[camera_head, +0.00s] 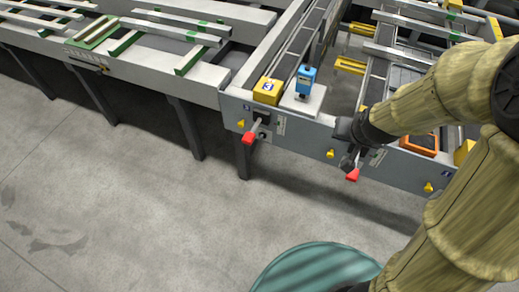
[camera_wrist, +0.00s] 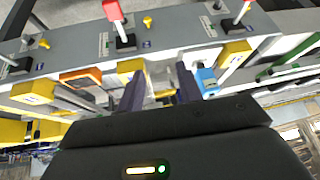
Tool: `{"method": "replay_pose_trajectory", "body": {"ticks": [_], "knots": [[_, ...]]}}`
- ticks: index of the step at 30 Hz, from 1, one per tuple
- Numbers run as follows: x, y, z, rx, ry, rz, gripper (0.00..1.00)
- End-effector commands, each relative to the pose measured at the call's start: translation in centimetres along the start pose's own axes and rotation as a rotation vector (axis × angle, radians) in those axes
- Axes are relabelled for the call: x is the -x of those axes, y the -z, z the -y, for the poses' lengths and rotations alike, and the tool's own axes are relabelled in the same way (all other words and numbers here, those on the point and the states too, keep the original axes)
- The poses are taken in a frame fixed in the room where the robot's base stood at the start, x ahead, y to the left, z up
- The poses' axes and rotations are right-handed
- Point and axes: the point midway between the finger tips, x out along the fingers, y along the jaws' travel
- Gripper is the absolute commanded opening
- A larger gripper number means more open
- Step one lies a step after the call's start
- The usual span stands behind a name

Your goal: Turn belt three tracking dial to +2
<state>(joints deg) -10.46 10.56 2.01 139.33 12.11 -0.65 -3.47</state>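A yellow block marked 3 (camera_head: 267,90) sits at the end of a belt. Below it on the grey front panel (camera_head: 205,178) is a red-tipped lever (camera_head: 249,137) beside a small pale scale plate (camera_head: 280,125). A yellow knob (camera_head: 240,123) is to its left. I cannot tell which is the dial or read its setting. In the wrist view a red-tipped lever (camera_wrist: 245,10) is at upper right, near a yellow block (camera_wrist: 235,52). My gripper (camera_wrist: 160,88) is open and empty, above the table edge, apart from that lever. My arm hides part of the panel.
A second red-tipped lever (camera_head: 353,174) stands out just below my wrist. A blue device (camera_head: 305,79) stands right of the marked block. More yellow knobs (camera_head: 330,154) and an orange-framed box (camera_head: 420,143) lie rightward.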

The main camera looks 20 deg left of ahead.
Motion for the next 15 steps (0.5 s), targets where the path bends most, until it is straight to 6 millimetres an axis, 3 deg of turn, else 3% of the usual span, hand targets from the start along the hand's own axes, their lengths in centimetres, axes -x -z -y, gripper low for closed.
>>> {"method": "replay_pose_trajectory", "body": {"ticks": [1, 9, 15], "knots": [[-3.3, -0.4, 1.1, 0.009, 0.014, -0.035, 0.35], [-12.8, 0.9, 7.3, 0.016, 0.061, -0.242, 0.35], [-19.2, 0.5, 11.8, 0.011, 0.074, -0.387, 0.35]]}}
